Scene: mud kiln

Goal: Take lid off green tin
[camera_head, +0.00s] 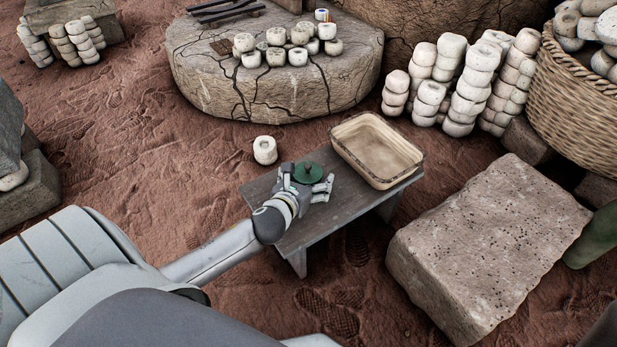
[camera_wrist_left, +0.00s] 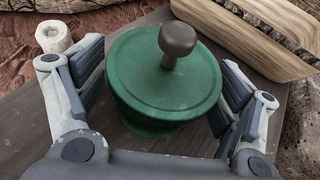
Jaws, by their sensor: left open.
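The green tin (camera_head: 307,174) stands upright on a small grey wooden bench (camera_head: 330,217). Its round green lid (camera_wrist_left: 160,75) with a brown knob (camera_wrist_left: 177,40) sits on top of it in the left wrist view. My left gripper (camera_head: 308,184) is open, with one finger on each side of the tin. In the left wrist view the fingers (camera_wrist_left: 163,95) stand spread around the tin, with the lid between them. Contact between the finger pads and the tin cannot be made out. My right gripper is not in view.
A rectangular tan basin (camera_head: 378,150) sits on the bench's right end, close to the tin. A white clay piece (camera_head: 265,150) lies on the ground behind the bench. A large stone block (camera_head: 487,245) stands to the right. A cracked round slab (camera_head: 270,85) holds several clay pieces.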

